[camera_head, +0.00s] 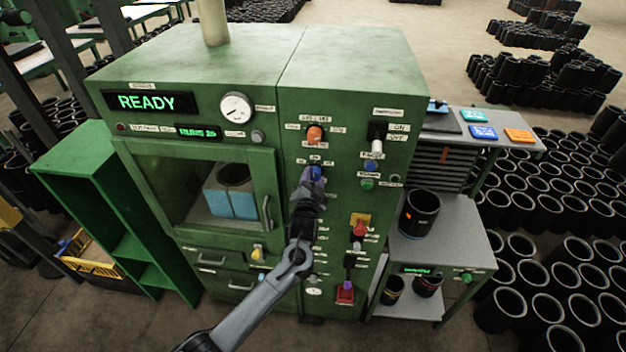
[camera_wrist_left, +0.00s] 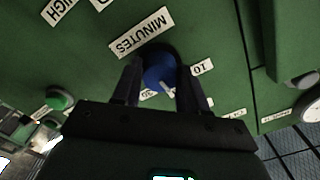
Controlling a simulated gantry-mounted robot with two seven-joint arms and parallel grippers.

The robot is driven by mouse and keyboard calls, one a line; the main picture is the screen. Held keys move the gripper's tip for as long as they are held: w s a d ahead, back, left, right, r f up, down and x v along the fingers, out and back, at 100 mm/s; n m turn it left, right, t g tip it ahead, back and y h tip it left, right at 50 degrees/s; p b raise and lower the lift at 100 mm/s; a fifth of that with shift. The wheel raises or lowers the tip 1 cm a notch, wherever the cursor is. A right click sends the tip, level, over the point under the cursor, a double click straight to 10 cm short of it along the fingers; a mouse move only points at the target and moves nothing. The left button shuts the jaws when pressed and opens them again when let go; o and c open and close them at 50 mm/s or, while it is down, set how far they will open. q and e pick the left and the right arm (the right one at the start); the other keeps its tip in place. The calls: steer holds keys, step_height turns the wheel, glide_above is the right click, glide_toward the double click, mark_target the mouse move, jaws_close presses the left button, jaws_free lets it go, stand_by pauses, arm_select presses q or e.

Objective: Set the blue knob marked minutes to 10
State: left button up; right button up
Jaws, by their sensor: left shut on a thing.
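The blue knob (camera_head: 314,172) sits on the green machine's front panel, below an orange knob (camera_head: 315,134). In the left wrist view the blue knob (camera_wrist_left: 159,70) is under a MINUTES label (camera_wrist_left: 141,32). A 10 label (camera_wrist_left: 202,67) is to its right and another number label (camera_wrist_left: 150,94) is below it. The knob's pale pointer line aims down and slightly right in that view, between those two labels. My left gripper (camera_wrist_left: 160,78) is shut on the knob, one finger on each side. In the head view the left gripper (camera_head: 311,182) partly covers the knob.
Another blue button (camera_head: 371,165) and a green button (camera_head: 367,183) sit right of the knob. A red knob (camera_head: 359,230) is lower right, and a yellow knob (camera_head: 257,253) lower left. A grey side table (camera_head: 455,222) stands at the right.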

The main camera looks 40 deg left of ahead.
arm_select(q)
steer(key=n+b, duration=0.1)
steer(key=n, duration=0.3)
steer(key=shift+f+n, duration=0.1)
steer(key=shift+n, duration=0.2)
steer(key=shift+n+b, duration=0.65)
steer(key=shift+n, duration=1.25)
steer(key=o, duration=1.1)
steer(key=shift+c, duration=0.2)
steer(key=shift+s+d, duration=0.1)
steer(key=b+v, duration=0.2)
steer(key=v, duration=0.8)
steer(key=shift+s+d, duration=0.2)
steer(key=shift+s, duration=0.05)
